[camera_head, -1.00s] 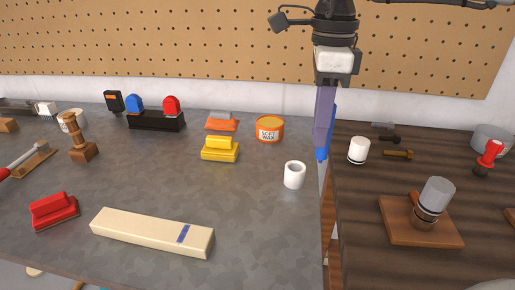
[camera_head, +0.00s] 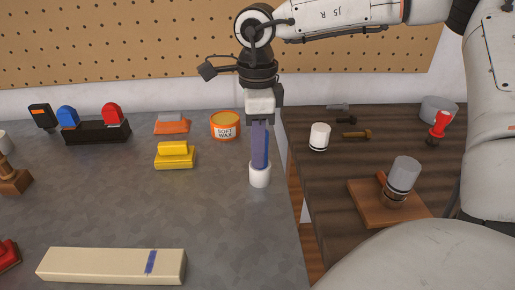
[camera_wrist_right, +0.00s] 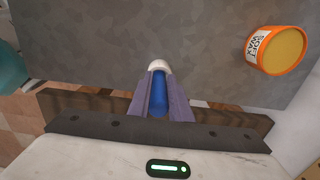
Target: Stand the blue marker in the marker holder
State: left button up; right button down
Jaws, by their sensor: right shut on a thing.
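The blue marker (camera_wrist_right: 159,102) is clamped upright between the purple fingers of my right gripper (camera_head: 260,162). It shows in the right wrist view between the fingers; in the head view the fingers hide most of it. The white cup-shaped marker holder (camera_head: 260,176) stands on the grey bench near its right edge, directly below the fingertips. Its white rim also shows in the right wrist view (camera_wrist_right: 159,66), at the far end of the marker. I cannot tell how deep the marker's lower end sits in the holder. My left gripper is out of view.
An orange soft wax tin (camera_head: 225,125) and a yellow block (camera_head: 175,156) stand left of the holder. A long beige block (camera_head: 110,266) lies in front. A dark wooden surface to the right carries a white jar (camera_head: 319,137) and a wooden stand (camera_head: 375,212).

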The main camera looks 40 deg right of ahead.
jog(key=c, duration=1.6)
grip_release()
jog(key=shift+f, duration=0.1)
notch_tip(320, 180, up, 12)
jog(key=shift+r, duration=0.1)
